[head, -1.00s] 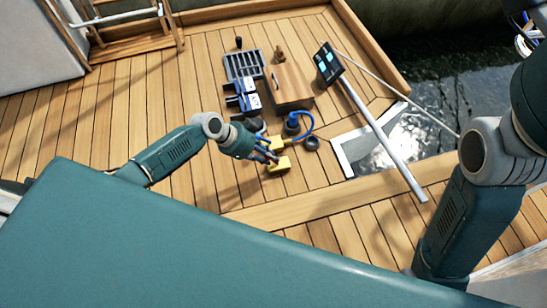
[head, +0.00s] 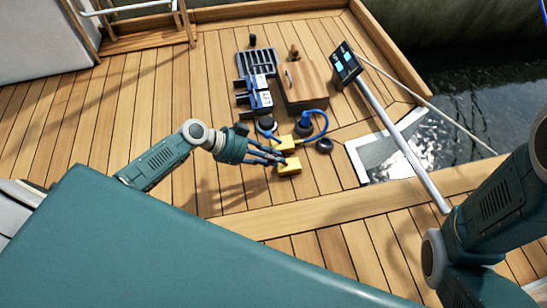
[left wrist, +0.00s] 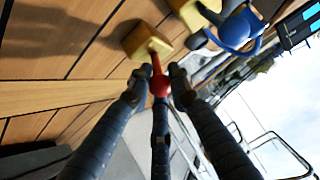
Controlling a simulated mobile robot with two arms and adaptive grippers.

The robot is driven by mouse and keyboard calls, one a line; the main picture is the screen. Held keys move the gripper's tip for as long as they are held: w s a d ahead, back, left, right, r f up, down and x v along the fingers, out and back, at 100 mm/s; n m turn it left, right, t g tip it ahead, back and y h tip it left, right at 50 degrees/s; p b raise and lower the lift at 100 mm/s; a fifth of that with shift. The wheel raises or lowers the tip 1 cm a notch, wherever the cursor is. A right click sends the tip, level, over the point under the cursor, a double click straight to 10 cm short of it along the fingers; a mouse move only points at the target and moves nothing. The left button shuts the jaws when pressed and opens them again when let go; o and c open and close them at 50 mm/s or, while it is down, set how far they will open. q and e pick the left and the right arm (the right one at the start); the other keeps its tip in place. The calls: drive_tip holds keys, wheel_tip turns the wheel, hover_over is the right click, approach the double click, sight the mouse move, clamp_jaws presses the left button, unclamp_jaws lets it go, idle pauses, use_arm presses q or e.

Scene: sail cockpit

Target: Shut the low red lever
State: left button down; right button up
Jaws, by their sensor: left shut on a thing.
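The low red lever (left wrist: 160,84) has a round red knob and a short red stem. It comes out of a yellow block (left wrist: 147,42) in the left wrist view. This block (head: 290,168) sits on the deck in the head view. My left gripper (head: 281,160) reaches it from the left, low over the deck. Its dark fingers are shut on the red knob, which shows between the fingertips in the left wrist view. The fingers hide most of the lever in the head view. My right gripper is out of view.
A second yellow block (head: 286,143) stands just behind. A blue fitting with a hose (head: 306,120), a black ring (head: 324,146) and a wooden box (head: 303,83) are close by. A long pole with a panel (head: 395,130) lies to the right. Deck left is clear.

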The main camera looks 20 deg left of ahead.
use_arm(q)
drive_tip(key=shift+s+a+f, duration=0.1)
drive_tip(key=shift+a+f, duration=0.15)
drive_tip(key=c, duration=1.6)
unclamp_jaws()
drive_tip(key=shift+r, duration=0.1)
drive_tip(key=v, duration=1.2)
